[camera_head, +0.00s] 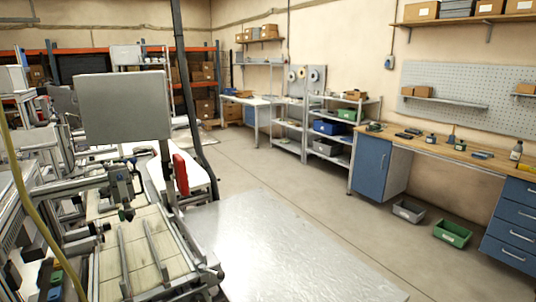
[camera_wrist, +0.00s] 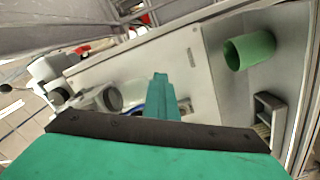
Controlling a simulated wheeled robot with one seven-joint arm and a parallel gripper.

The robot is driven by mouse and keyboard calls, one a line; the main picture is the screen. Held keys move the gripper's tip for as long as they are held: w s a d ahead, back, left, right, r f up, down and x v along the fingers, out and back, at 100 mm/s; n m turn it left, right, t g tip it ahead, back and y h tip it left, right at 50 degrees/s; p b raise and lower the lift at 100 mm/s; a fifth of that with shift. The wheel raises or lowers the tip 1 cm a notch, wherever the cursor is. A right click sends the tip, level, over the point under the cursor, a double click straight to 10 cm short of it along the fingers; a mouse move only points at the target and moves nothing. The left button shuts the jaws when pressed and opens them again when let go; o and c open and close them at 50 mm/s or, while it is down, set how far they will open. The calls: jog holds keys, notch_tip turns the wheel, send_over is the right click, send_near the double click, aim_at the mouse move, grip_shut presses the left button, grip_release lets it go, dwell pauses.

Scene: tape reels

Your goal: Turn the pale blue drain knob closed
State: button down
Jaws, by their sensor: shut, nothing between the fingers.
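My gripper (camera_wrist: 160,78) shows only in the wrist view. Its teal fingers are together with nothing held between them, in front of a pale panel (camera_wrist: 185,65). I cannot make out the knob in the head view.
In the wrist view, a grey-ended cylinder (camera_wrist: 112,99) lies left of the fingers. A green cup (camera_wrist: 250,49) and a grey slotted box (camera_wrist: 268,115) are at the right.

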jog(key=shift+w+d+r, duration=0.15)
jog(key=shift+r, duration=0.55)
jog(key=shift+w+d, duration=0.1)
jog(key=shift+d, duration=0.05)
jog(key=v, duration=0.6)
jog(key=shift+w+d, duration=0.2)
jog(key=shift+d, duration=0.15)
jog(key=shift+s+f, duration=0.1)
